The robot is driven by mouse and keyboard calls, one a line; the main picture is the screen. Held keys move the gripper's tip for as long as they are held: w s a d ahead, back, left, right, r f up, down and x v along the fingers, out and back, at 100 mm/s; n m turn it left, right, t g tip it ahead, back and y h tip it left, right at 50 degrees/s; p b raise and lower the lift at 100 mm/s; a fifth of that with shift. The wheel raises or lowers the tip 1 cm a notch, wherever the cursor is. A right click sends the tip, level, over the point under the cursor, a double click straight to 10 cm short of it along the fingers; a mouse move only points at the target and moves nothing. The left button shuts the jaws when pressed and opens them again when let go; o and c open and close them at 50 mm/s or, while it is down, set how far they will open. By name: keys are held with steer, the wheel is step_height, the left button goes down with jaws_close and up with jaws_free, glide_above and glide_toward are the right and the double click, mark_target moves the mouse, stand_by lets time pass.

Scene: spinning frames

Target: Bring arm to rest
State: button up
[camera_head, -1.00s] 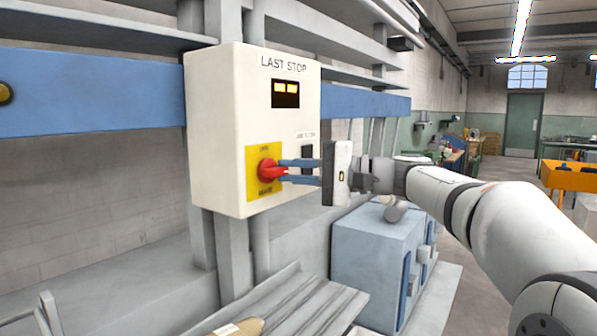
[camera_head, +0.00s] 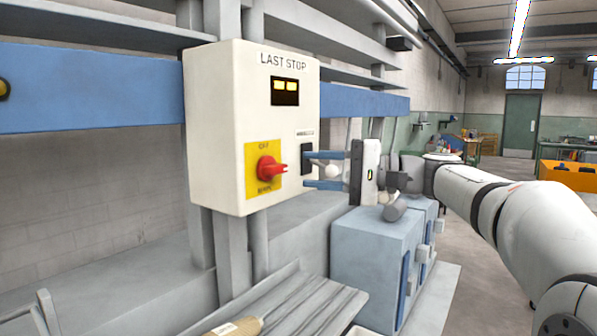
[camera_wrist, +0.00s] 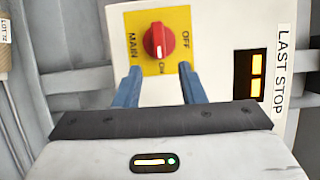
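My gripper (camera_head: 316,170) is open and empty, with its two blue fingers apart and pointing at the control box (camera_head: 222,125). It stands clear to the right of the red rotary switch (camera_head: 270,168), which sits on a yellow plate (camera_head: 251,191) on the box front. In the wrist view the red switch (camera_wrist: 159,41) shows beyond and between the two blue fingers (camera_wrist: 158,85), not touched by them. My white arm reaches in from the right.
The box has a lit yellow display (camera_head: 285,92) and a LAST STOP label. A blue rail (camera_head: 90,90) runs behind it. A grey-blue cabinet (camera_head: 375,262) stands below my gripper. A grey slatted surface (camera_head: 300,312) lies below the box. Open floor (camera_head: 490,220) lies at the right.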

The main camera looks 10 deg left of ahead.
steer(key=shift+d, duration=1.35)
steer(key=s+d+f+m+t+h+p, duration=0.1)
steer(key=s+d+f+h, duration=0.35)
steer(key=f, duration=0.55)
steer(key=s+d+f+m+t+h+p, duration=0.15)
steer(key=s+d+f+h, duration=0.3)
steer(key=f, duration=0.45)
steer(key=s+d+f+n+h+p, duration=0.2)
steer(key=s+d+f+h, duration=0.7)
steer(key=s+d+f, duration=0.4)
steer(key=shift+d+f+n, duration=0.2)
steer(key=shift+n, duration=0.15)
steer(key=shift+s, duration=0.1)
steer(key=shift+c, duration=0.6)
